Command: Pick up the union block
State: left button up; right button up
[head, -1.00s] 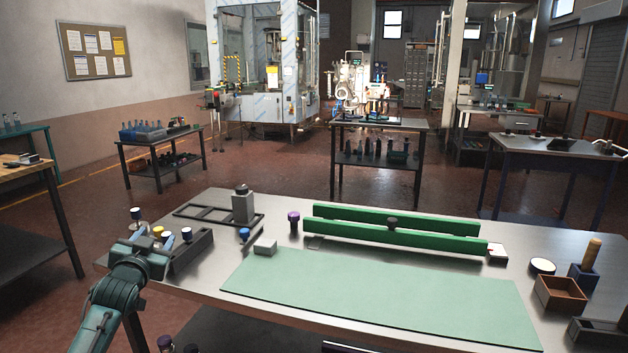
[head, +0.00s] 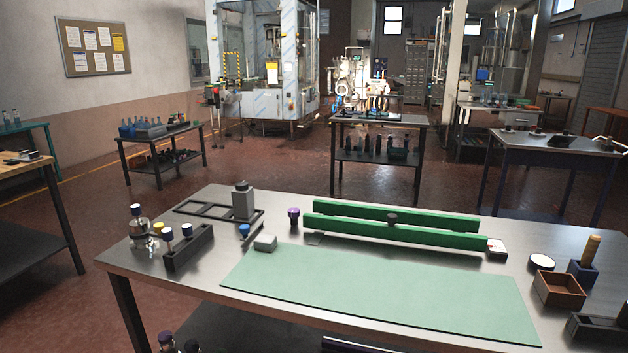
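No part is labelled as the union block, and I cannot tell for certain which one it is. A small light grey block (head: 265,243) sits at the back left corner of the green mat (head: 380,296). A taller grey block (head: 243,205) with a dark round top stands upright at the right end of a black frame (head: 194,211). Both blocks stand free, with nothing gripping them. Neither of my grippers is in view.
Green rails (head: 390,233) run along the back of the metal table. A black holder (head: 188,250) with capped vials stands at left, near a blue-capped piece (head: 244,231). A brown box (head: 559,291) and a white-topped round piece (head: 543,262) are at right. The mat is bare.

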aim_at(242, 201)
jog(key=j+z, duration=0.15)
jog(key=z, duration=0.25)
jog(key=j+z, duration=0.15)
jog(key=z, duration=0.25)
jog(key=j+z, duration=0.2)
jog(key=z, duration=0.2)
jog(key=j+z, duration=0.2)
jog(key=j, duration=0.15)
jog(key=k+j+z, duration=0.4)
jog(key=j, duration=0.2)
jog(key=i+j, duration=0.05)
jog(key=i, duration=0.05)
